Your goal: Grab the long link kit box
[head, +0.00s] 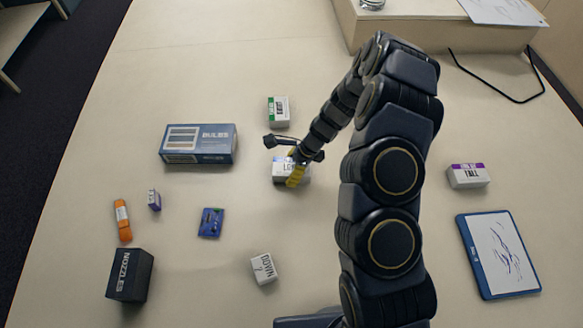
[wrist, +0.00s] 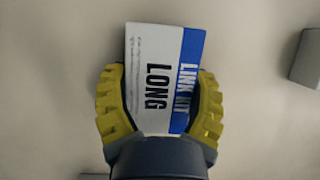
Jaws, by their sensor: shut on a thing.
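The long link kit box is white with a blue band and reads "LONG" and "LINK KIT" in the wrist view (wrist: 155,60). In the head view the box (head: 281,168) is near the middle of the table, partly hidden by my gripper. My gripper (head: 297,176) is shut on the box. In the wrist view the yellow ribbed fingers of my gripper (wrist: 160,100) lie against its two long sides. I cannot tell whether the box touches the table.
A green-marked white box (head: 278,111) stands just behind. A blue bulbs box (head: 199,144) lies to the left, with a blue card (head: 210,222) nearer. A white box (head: 264,269) lies in front. A purple-marked box (head: 468,175) and a tablet (head: 498,254) are to the right.

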